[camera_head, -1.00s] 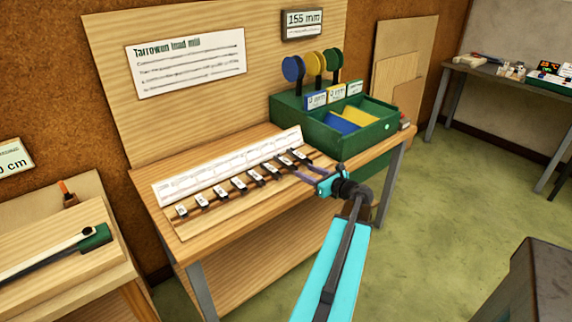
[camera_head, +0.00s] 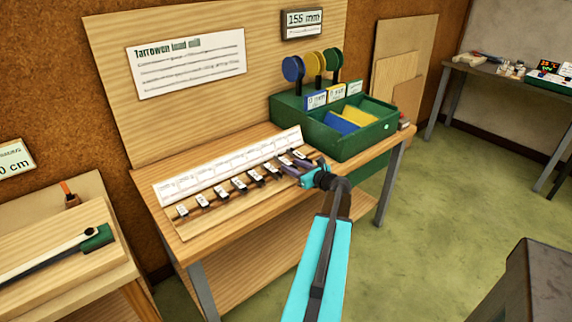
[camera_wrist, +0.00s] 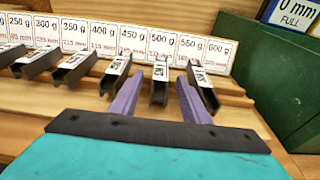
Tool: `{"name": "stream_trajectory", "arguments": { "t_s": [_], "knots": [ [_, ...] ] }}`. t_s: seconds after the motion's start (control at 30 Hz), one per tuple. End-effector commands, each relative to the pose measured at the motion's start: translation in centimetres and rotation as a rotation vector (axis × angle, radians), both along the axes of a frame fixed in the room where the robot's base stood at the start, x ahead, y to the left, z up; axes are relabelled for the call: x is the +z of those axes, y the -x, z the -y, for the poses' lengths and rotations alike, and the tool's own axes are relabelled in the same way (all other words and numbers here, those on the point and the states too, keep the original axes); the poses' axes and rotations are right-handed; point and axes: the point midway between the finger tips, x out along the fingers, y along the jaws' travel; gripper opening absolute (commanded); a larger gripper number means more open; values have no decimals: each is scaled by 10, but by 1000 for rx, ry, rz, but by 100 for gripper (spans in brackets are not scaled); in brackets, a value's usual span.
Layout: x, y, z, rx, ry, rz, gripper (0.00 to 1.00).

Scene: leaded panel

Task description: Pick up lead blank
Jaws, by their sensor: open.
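Several dark lead blanks with small white labels lie in a row on a wooden rack (camera_head: 222,208). My gripper (camera_head: 290,167) is low over the right part of the row. In the wrist view my gripper (camera_wrist: 158,82) is open, with its two purple fingers apart. One lead blank (camera_wrist: 159,92) lies between the fingers, roughly below the 500 g card, with a gap on each side. Another lead blank (camera_wrist: 204,92) is close beside the right finger, and a third lead blank (camera_wrist: 116,70) is just left of the left finger.
A strip of weight and length cards (camera_wrist: 103,38) stands behind the row. A green box (camera_head: 375,140) with blue and yellow compartments stands to the right on the same wooden bench (camera_head: 240,243). Its side (camera_wrist: 262,85) is near the row's right end.

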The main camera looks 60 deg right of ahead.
Motion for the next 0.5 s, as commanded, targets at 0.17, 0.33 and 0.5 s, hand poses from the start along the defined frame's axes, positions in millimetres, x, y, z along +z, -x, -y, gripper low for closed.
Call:
{"name": "stream_trajectory", "arguments": {
  "t_s": [0.17,0.33,0.5],
  "knots": [
    [0,0,0,0,0,0,42],
    [0,-7,3,0,0,0,42],
    [-2,-22,9,1,-1,0,42]
  ]
}}
